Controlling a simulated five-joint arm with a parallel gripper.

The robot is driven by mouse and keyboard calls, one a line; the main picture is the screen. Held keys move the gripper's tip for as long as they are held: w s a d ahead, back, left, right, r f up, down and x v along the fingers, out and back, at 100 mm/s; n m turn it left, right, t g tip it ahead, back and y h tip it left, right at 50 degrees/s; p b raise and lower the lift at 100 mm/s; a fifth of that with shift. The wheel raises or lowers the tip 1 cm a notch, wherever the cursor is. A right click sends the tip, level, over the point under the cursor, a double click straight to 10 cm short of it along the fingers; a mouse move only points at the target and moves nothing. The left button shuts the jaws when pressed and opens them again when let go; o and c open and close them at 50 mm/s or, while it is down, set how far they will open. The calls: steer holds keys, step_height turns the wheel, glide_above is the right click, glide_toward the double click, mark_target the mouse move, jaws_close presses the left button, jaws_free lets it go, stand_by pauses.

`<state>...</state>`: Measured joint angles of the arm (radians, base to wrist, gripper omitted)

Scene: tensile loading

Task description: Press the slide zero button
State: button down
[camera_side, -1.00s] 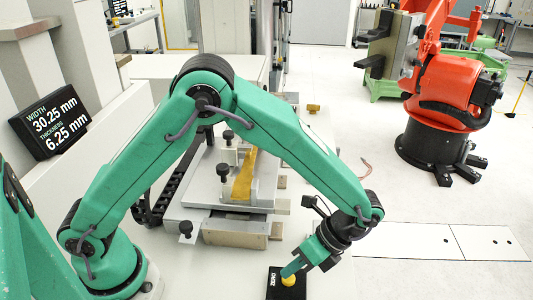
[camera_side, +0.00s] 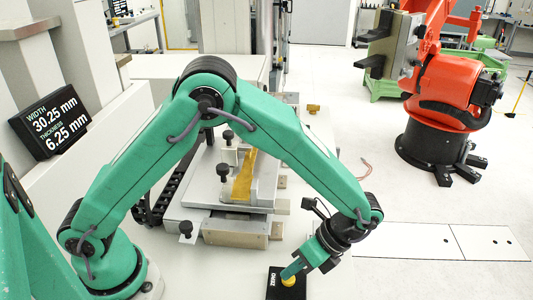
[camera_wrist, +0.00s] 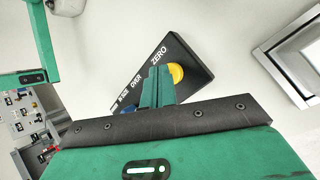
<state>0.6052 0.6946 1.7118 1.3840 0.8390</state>
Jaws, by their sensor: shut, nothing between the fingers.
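A black button panel (camera_side: 287,291) lies on the white bench at the bottom of the side view, marked ZERO. It also shows in the wrist view (camera_wrist: 190,56), where the words ZERO and OVER can be read. A round yellow button (camera_wrist: 176,73) sits beside the word ZERO. A blue part (camera_wrist: 126,112) shows at the panel's other end, mostly hidden. My gripper (camera_side: 289,272) is shut and empty, its green fingertips right at the yellow button. In the wrist view my fingers (camera_wrist: 158,78) overlap the button's left edge. Whether they touch or press it, I cannot tell.
A measuring slide (camera_side: 236,222) with a yellow specimen (camera_side: 243,176) lies beyond my gripper, under my arm. A display (camera_side: 50,125) at left reads width 30.25 mm, thickness 6.25 mm. An orange robot (camera_side: 440,100) stands at the right.

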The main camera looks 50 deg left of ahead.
mark_target(292, 277)
steer(key=shift+f, duration=0.25)
stand_by(0.4)
steer(key=shift+r, duration=0.95)
steer(key=shift+r, duration=0.15)
steer(key=shift+r, duration=2.4)
